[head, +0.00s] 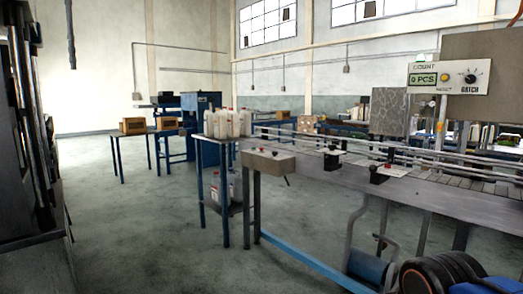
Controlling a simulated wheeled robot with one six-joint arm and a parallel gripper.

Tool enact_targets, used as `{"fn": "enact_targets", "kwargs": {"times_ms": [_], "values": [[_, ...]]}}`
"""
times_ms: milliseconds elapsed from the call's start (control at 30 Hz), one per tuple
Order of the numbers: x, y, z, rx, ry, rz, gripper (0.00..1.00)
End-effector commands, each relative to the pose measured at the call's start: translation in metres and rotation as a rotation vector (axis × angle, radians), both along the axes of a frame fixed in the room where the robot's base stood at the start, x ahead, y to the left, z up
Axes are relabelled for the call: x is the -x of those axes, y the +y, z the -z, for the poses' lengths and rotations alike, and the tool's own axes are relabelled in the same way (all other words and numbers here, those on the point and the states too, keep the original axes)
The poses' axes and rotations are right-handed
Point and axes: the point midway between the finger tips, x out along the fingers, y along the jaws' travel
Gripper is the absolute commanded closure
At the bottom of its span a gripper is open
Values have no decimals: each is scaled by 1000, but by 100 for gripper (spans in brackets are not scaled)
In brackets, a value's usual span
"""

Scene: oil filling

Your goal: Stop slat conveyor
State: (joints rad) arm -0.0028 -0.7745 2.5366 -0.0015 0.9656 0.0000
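The slat conveyor (440,196) runs along the right side, with metal guide rails and slats on top of a grey frame. A beige control box (268,163) with small buttons, at least one of them red, is on its near left end. A counter panel (448,78) reading "COUNT", "0 PCS" and "BATCH" stands at upper right, with a yellow button, a black knob and a green lamp on top. My gripper is not in view.
A blue-legged table (210,142) with white jugs (228,123) stands at the conveyor's left end. Cardboard boxes (133,125) are on a table farther back. A dark machine (30,130) fills the left edge. Black-and-blue round parts (445,275) lie at bottom right. The middle floor is clear.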

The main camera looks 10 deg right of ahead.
Motion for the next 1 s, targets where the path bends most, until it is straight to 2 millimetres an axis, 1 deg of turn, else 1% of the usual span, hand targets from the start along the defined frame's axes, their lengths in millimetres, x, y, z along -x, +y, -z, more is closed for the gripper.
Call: {"fn": "enact_targets", "kwargs": {"times_ms": [33, 67, 100, 133, 1000], "values": [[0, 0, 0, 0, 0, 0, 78], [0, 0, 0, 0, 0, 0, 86], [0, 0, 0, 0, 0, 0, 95], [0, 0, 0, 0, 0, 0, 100], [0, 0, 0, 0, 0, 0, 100]]}}
